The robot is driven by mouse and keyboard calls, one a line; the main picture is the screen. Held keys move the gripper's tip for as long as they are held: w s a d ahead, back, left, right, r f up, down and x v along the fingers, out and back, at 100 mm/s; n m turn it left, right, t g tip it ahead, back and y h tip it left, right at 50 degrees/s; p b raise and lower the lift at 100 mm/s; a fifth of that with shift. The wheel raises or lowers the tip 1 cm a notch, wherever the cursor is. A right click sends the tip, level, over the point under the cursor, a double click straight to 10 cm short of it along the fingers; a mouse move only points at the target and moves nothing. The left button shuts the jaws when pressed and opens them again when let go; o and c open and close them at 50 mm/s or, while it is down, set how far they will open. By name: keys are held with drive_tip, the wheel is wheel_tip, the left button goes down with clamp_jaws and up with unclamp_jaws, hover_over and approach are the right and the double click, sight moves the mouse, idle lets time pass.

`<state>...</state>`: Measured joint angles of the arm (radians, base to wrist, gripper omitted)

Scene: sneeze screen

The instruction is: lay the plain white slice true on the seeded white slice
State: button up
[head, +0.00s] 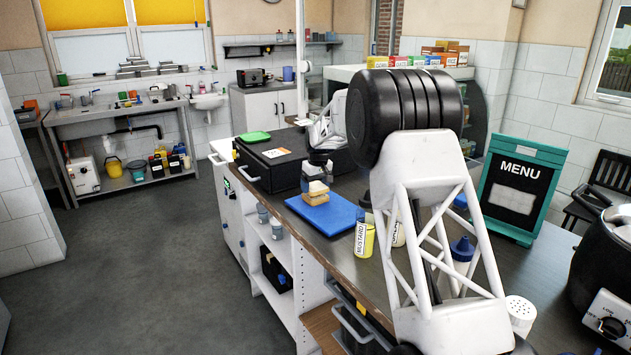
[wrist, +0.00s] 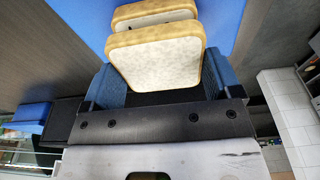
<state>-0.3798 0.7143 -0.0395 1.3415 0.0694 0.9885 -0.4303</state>
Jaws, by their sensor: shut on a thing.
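The plain white slice (wrist: 158,62), pale with a tan crust, is held between the blue-padded fingers of my gripper (wrist: 157,84) in the wrist view. My gripper is shut on it. A second slice (wrist: 152,13) shows just beyond it, mostly hidden; I take it for the seeded white slice, as a small dark mark shows there. In the head view the held slice (head: 317,187) is over the lower slice (head: 314,199) on the blue board (head: 340,216), under my gripper (head: 317,178). I cannot tell whether the two slices touch.
The board's front part is clear.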

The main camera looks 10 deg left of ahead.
drive_tip(key=shift+f, duration=0.3)
drive_tip(key=shift+f, duration=0.6)
idle(0.9)
drive_tip(key=o, duration=0.7)
drive_tip(key=shift+o, duration=0.2)
drive_tip(key=shift+r, duration=0.1)
drive_tip(key=shift+s+d+r, duration=0.15)
drive_tip(key=shift+r, duration=1.1)
drive_tip(key=shift+s+d+r, duration=0.1)
drive_tip(key=shift+s+r, duration=0.05)
drive_tip(key=shift+r, duration=1.15)
drive_tip(key=shift+s+d+r, duration=0.15)
drive_tip(key=shift+r, duration=1.1)
